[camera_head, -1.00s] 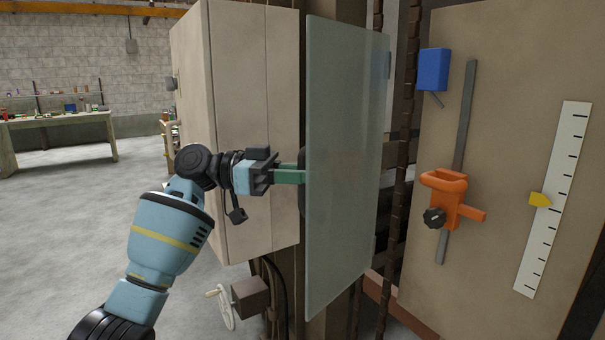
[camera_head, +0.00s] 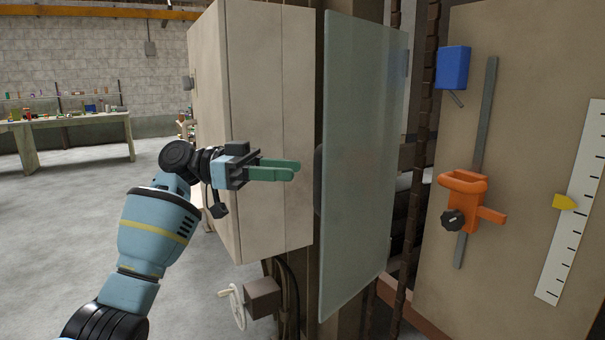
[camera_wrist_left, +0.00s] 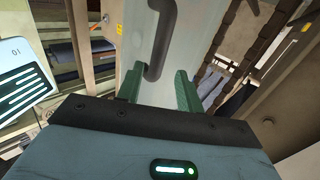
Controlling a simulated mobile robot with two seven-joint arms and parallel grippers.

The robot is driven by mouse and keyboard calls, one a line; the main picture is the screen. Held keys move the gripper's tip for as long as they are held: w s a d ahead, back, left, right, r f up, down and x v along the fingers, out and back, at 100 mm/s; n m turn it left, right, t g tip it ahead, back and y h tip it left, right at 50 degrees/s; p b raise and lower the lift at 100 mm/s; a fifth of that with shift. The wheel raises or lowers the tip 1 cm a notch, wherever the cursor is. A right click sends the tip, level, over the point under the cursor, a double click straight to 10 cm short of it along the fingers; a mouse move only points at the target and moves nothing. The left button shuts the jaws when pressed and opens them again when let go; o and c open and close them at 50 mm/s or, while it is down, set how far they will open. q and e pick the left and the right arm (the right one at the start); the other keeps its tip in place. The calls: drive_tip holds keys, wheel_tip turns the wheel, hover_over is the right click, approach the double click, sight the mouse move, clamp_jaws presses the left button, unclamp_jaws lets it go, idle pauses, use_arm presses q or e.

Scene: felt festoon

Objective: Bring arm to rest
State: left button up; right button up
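My left gripper (camera_head: 295,169) has green fingers and stands in front of the beige cabinet, left of the pale glass panel (camera_head: 360,150). In the left wrist view the two fingers (camera_wrist_left: 159,72) are apart, with nothing held between them. A dark curved handle (camera_wrist_left: 167,35) on a pale panel shows just beyond the fingertips; it looks clear of them. My left arm reaches up from the lower left, bent at the wrist. My right arm and gripper are in neither view.
The beige cabinet (camera_head: 265,100) stands close behind the gripper. Below it is a box with a white handwheel (camera_head: 236,306). A board at right carries an orange clamp (camera_head: 465,205), a blue block (camera_head: 453,67) and a scale (camera_head: 575,215). Open floor lies at left, before a workbench (camera_head: 75,122).

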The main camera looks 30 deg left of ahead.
use_arm(q)
drive_tip(key=shift+s+a, duration=0.15)
drive_tip(key=shift+a, duration=0.35)
